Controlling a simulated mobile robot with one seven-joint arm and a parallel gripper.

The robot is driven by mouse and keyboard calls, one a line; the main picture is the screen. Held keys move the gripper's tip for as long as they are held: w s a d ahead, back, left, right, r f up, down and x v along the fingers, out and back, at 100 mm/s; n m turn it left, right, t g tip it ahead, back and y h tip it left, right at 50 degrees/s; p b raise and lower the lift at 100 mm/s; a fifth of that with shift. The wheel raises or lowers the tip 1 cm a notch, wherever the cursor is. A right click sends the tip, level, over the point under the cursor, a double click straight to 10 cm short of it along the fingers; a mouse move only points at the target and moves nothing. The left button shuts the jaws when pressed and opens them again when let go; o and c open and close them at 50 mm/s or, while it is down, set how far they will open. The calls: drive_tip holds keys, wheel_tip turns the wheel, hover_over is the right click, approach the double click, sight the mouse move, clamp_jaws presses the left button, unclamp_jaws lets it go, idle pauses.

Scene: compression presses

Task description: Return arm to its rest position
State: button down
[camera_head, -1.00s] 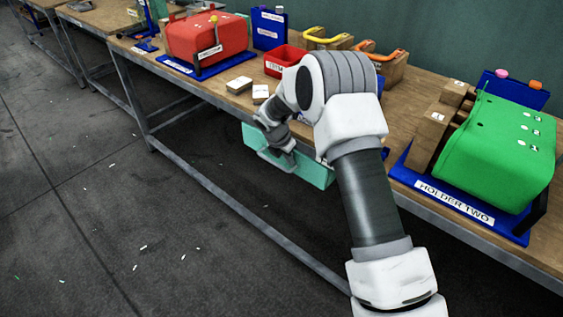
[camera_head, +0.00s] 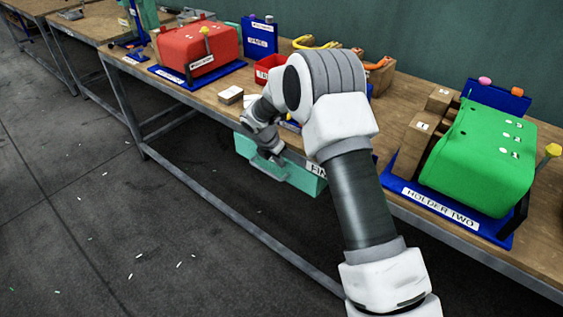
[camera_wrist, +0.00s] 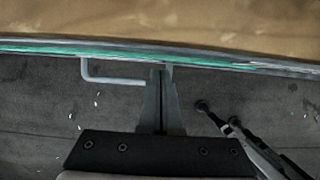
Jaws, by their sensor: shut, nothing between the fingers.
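My arm reaches out over the front edge of the workbench (camera_head: 225,110), bent at the elbow, with the wrist hanging down in front of the edge. My gripper (camera_head: 272,156) is shut and empty, beside the front of a teal drawer (camera_head: 300,178) under the bench top. In the wrist view my gripper (camera_wrist: 162,72) points toward the bench edge. Its fingers overlap the right end of the drawer's grey handle (camera_wrist: 112,80); I cannot tell whether they touch it. The drawer's label is partly hidden by my arm.
A green press (camera_head: 480,155) on a blue base marked HOLDER TWO stands to the right of my arm. A red press (camera_head: 195,45), small cards (camera_head: 231,95) and a red bin (camera_head: 270,66) are on the bench to the left. The floor (camera_head: 80,230) at left is open.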

drive_tip(key=s+d+r+m+p, duration=0.25)
drive_tip(key=s+r+m, duration=0.2)
drive_tip(key=r, duration=0.55)
drive_tip(key=s+d+r+m+p, duration=0.1)
drive_tip(key=s+d+r+m, duration=0.25)
drive_tip(key=s+r, duration=0.45)
drive_tip(key=s+d+r+m+p, duration=0.1)
drive_tip(key=s+d+r+m, duration=0.3)
drive_tip(key=r, duration=0.8)
drive_tip(key=s+d+r+m+t+y, duration=0.1)
drive_tip(key=s+r+m, duration=0.1)
drive_tip(key=s+m, duration=0.6)
drive_tip(key=s+d+r+m+t+y+p, duration=0.1)
drive_tip(key=s+r+m, duration=0.2)
drive_tip(key=s+m, duration=0.4)
drive_tip(key=shift+s+d+r+m+y, duration=0.35)
drive_tip(key=shift+s+d+m+y, duration=0.05)
drive_tip(key=shift+s, duration=2.7)
